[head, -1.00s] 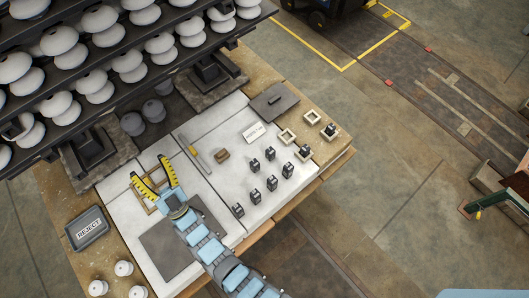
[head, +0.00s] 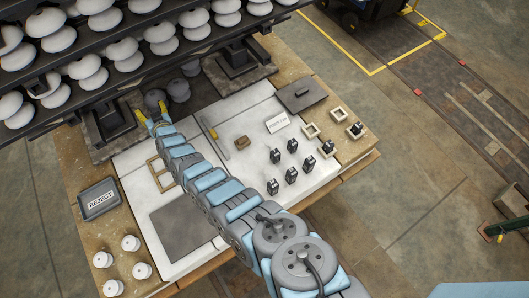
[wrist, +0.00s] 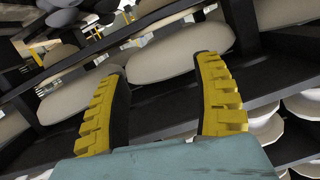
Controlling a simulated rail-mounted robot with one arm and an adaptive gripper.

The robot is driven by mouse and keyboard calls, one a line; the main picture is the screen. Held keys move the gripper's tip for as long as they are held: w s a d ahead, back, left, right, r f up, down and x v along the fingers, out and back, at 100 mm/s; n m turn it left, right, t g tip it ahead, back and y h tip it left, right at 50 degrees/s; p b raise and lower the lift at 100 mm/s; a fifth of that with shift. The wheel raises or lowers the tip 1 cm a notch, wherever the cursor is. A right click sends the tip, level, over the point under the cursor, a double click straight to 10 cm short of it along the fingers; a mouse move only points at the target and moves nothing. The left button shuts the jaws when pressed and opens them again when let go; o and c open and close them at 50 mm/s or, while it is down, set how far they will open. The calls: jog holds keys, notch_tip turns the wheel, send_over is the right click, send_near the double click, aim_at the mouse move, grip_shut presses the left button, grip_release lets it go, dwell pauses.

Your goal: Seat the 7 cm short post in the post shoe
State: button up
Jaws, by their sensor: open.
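My gripper (head: 151,117) is at the end of my stretched arm, near the lower edge of the insulator rack. Its two yellow fingers are spread with nothing between them; they also show in the wrist view (wrist: 165,100). A pale rounded insulator disc (wrist: 180,52) lies beyond the fingertips, apart from them. I cannot tell which piece is the 7 cm short post. A wooden square frame (head: 154,174) lies on the white surface; I cannot identify the post shoe.
The dark rack (head: 112,62) with rows of white discs overhangs the table's back. Several small black blocks (head: 291,176) stand at right, beside cream square sockets (head: 311,131), some filled. A REJECT tray (head: 100,204) is at left. A dark square (head: 182,227) is bare.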

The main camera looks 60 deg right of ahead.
jog(key=s+d+f+n+g+y+b, duration=0.1)
jog(key=s+d+f+g+y+b, duration=0.1)
jog(key=s+d+f+g, duration=0.3)
jog(key=g+y+b, duration=0.5)
jog(key=g, duration=0.4)
send_near(276, 152)
jog(key=shift+s+a+f+b, duration=0.2)
jog(key=shift+f+b, duration=0.4)
jog(key=shift+b, duration=0.15)
jog(key=shift+d+f, duration=0.1)
jog(key=shift+f, duration=3.15)
jog(key=shift+w+f+b, duration=0.15)
jog(key=shift+f+b, duration=0.05)
jog(key=shift+f, duration=0.65)
jog(key=shift+w+f+b, duration=0.15)
jog(key=shift+f+b, duration=0.05)
jog(key=shift+f, duration=1.6)
